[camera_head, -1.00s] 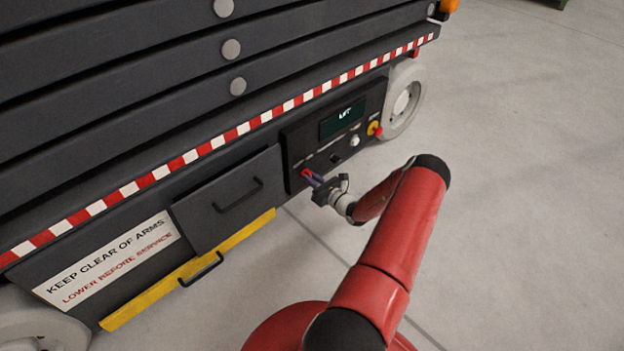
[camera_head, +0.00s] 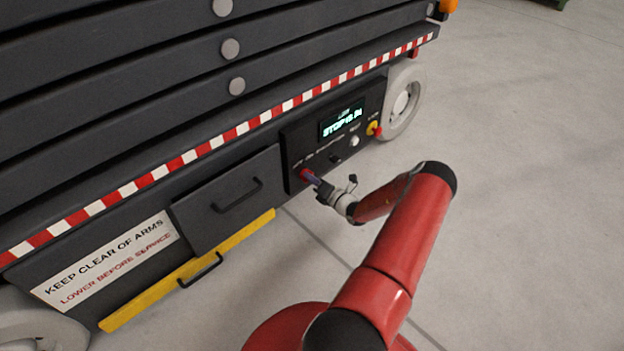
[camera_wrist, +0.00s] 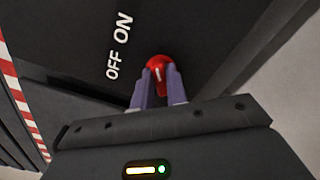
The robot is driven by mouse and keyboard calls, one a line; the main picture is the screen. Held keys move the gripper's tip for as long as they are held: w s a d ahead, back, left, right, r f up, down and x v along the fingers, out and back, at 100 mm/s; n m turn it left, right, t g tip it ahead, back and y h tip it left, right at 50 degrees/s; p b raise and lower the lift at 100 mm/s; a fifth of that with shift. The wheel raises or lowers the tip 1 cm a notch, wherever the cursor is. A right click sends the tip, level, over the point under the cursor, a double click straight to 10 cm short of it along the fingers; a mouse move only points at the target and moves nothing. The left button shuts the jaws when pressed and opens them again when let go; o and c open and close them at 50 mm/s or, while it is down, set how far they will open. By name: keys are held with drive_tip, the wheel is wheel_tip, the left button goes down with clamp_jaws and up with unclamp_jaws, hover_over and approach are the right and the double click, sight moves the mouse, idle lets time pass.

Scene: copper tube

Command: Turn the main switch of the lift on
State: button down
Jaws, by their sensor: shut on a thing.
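The main switch is a red rotary knob (camera_wrist: 159,66) with a white mark, beside the white words OFF and ON in the wrist view. My gripper (camera_wrist: 159,84) is shut on the red knob, one purple finger on each side. In the head view my gripper (camera_head: 315,181) reaches the lower left of the control panel (camera_head: 294,151), and the knob (camera_head: 305,174) shows just beyond the fingertips. The panel's display (camera_head: 342,121) is lit and reads something like STOP IS IN. The white mark points roughly between the fingers, near the ON side.
A red button on a yellow base (camera_head: 375,129) and a pale button (camera_head: 355,141) sit at the panel's right. A drawer with a handle (camera_head: 238,196) and a yellow bar (camera_head: 185,271) lie left. Open floor lies right.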

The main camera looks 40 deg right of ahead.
drive_tip(key=shift+m, duration=0.7)
drive_tip(key=c, duration=1.4)
unclamp_jaws()
drive_tip(key=s, duration=0.7)
drive_tip(key=shift+s+d, duration=0.35)
drive_tip(key=shift+s, duration=0.05)
drive_tip(key=shift+p, duration=0.3)
